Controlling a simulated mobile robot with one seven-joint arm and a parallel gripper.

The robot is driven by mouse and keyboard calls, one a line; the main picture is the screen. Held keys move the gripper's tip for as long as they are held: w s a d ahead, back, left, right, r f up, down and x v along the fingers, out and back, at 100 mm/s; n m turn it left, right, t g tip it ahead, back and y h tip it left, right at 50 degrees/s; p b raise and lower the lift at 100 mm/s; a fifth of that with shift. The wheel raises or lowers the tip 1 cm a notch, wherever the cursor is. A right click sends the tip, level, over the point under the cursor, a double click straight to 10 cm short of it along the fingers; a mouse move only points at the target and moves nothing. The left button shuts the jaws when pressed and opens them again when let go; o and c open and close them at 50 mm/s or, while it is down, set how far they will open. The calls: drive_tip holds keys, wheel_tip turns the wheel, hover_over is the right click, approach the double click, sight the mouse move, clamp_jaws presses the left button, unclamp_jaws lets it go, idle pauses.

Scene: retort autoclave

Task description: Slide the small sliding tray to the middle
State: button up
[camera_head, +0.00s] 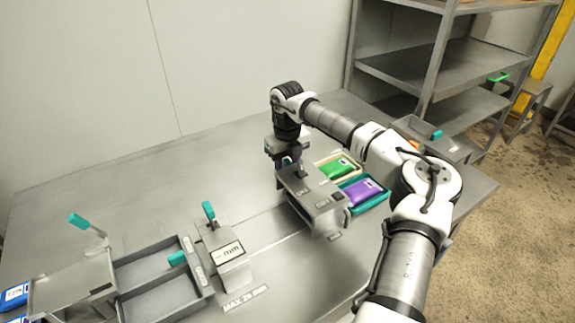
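A grey two-part tray (158,311) with a teal knob (177,258) lies at the lower left, partly cut off by the picture edge. I cannot tell for sure whether this is the small sliding tray. A grey block-like fixture (318,212) with small labels stands on the table at centre. My gripper (287,168) points down at the rear left top of this fixture, far to the right of the grey tray. Its fingertips are small and partly hidden, so I cannot tell whether they are open, or touch or hold anything.
A grey housing (72,290) with a teal lever (88,225) stands at far left. A gauge block (222,262) with a teal handle stands between tray and fixture. Green (337,169) and purple (362,191) pouches lie in trays right of the fixture. The table's back left is clear.

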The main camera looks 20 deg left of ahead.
clamp_jaws()
drive_tip(key=s+a+b, duration=0.1)
drive_tip(key=s+a, duration=0.1)
drive_tip(key=s, duration=0.1)
drive_tip(key=s+a, duration=0.3)
drive_tip(key=s+a+b, duration=0.1)
drive_tip(key=s+a, duration=0.1)
drive_tip(key=s, duration=0.1)
drive_tip(key=shift+s+a+b, duration=0.3)
drive_tip(key=shift+s+a, duration=0.1)
unclamp_jaws()
drive_tip(key=shift+r, duration=0.1)
